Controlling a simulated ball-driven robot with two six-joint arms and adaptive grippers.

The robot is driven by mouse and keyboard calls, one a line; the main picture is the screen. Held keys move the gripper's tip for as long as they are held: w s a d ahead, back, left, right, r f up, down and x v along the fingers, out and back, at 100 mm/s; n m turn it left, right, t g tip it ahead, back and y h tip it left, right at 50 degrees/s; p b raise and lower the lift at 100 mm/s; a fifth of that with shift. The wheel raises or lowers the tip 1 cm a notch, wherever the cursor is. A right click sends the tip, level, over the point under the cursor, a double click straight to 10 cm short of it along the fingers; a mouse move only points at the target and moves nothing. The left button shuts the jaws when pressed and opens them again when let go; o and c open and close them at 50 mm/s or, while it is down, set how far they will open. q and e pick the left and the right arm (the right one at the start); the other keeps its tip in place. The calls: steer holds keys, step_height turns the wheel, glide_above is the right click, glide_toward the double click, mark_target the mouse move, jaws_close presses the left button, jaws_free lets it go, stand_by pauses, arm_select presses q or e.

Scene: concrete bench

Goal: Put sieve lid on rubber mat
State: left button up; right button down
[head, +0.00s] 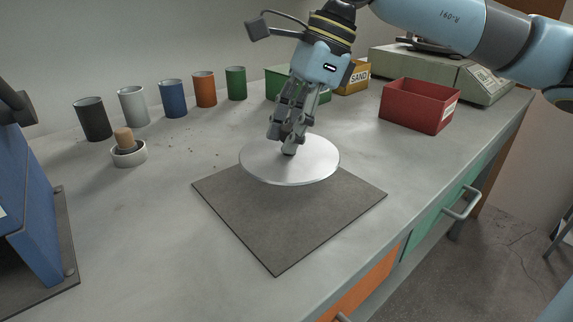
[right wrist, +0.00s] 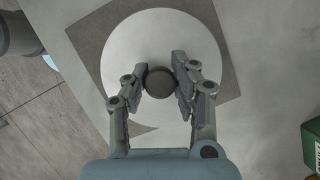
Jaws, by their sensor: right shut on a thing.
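The sieve lid (head: 310,165) is a round, flat, pale metal disc with a knob in its middle. It is over the back part of the dark grey rubber mat (head: 285,224); I cannot tell if it touches the mat. My right gripper (head: 289,142) is above the lid, shut on its knob. In the right wrist view the dark round knob (right wrist: 160,80) sits between the fingers, with the lid (right wrist: 123,50) around it and the mat (right wrist: 222,68) beneath. Part of the knob is hidden by the fingers. My left gripper is not clearly in view.
A red bin (head: 417,106) stands at the right, in front of a grey scale-like device (head: 484,84). Several coloured cups (head: 173,98) line the back left. A mortar with a pestle (head: 128,150) stands before them. A blue box-like machine (head: 27,212) is at the left. The front bench is clear.

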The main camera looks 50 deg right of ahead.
mark_target(287, 156)
steer(key=shift+s+a+f, duration=0.15)
steer(key=shift+a+f, duration=0.25)
steer(key=shift+a, duration=0.1)
steer(key=shift+f+b, duration=0.3)
steer(key=shift+f, duration=1.65)
steer(key=c, duration=1.1)
jaws_free()
